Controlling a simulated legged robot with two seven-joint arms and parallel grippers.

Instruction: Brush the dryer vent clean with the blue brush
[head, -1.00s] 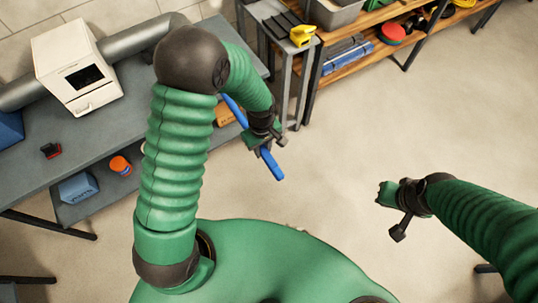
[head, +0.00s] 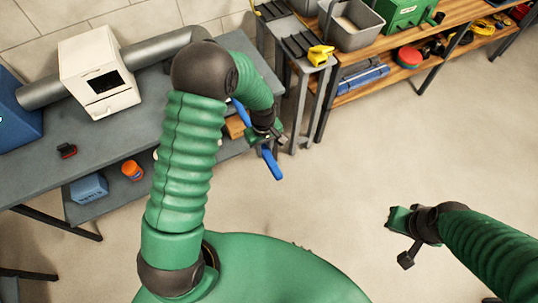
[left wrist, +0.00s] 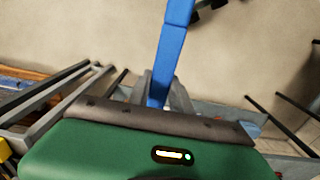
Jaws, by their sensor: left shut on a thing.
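The blue brush (head: 271,163) is in my left gripper (head: 266,136), which is shut on it. Its blue shaft shows above and below the jaws in the head view, and my arm hides part of it. In the left wrist view the blue shaft (left wrist: 172,40) runs from the top edge down to my gripper. The vent appears to be the white box (head: 97,73) with a dark front opening, joined to a grey duct (head: 155,52) on the bench. My left gripper is right of the box, apart from it. My right gripper (head: 399,219) hangs over the floor; its jaws are unclear.
The grey bench (head: 110,135) carries a small red-and-black item (head: 67,150) and a blue object (head: 15,115). Its lower shelf holds a blue bin (head: 88,188) and an orange jar (head: 132,170). A narrow rack with a yellow item (head: 320,55) stands behind my left gripper. Open floor lies right.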

